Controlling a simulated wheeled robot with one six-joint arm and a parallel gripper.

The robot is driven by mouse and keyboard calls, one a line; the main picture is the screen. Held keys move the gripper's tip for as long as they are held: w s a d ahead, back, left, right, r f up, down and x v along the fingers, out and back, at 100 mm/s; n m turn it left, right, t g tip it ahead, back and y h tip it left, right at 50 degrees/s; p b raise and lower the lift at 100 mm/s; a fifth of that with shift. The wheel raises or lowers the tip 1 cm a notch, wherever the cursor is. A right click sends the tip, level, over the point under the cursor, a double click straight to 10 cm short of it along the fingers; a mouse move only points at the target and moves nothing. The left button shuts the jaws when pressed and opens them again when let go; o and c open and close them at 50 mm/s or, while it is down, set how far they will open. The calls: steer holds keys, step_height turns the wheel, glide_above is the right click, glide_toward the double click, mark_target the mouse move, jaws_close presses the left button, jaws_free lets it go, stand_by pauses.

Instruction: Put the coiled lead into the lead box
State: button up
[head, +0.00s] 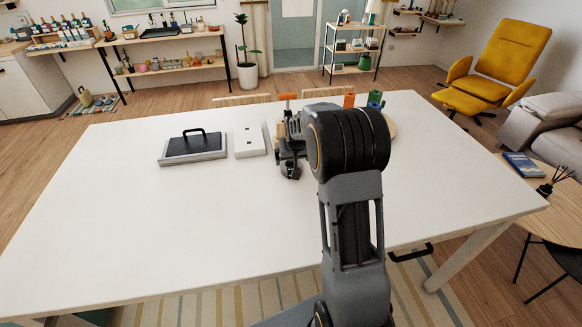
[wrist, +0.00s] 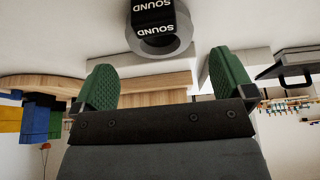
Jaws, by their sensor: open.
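A grey ring with a black tag marked "SOUND," which looks like the coiled lead (wrist: 184,34), shows at the top of the wrist view. It is beyond and between my fingertips, apart from them. In the head view a small dark shape, probably the lead (head: 291,173), is at my gripper (head: 289,153), partly hidden by it. My gripper (wrist: 165,78) is open and empty, with green pads apart. A low pale-grey box with a dark top and handle (head: 194,147) stands to the left; I cannot tell whether it is the lead box. It also shows at right in the wrist view (wrist: 287,68).
A flat white block (head: 249,140) with small dark marks lies between the handled box and my gripper. A round wooden board (head: 391,126), a green-blue item (head: 375,99) and orange items (head: 349,101) are behind my arm. The left and front of the white table (head: 130,220) are clear.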

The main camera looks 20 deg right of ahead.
mark_target(291, 164)
steer(key=shift+p+x, duration=0.85)
steer(key=shift+x, duration=2.25)
steer(key=c, duration=0.9)
steer(key=shift+r, duration=0.1)
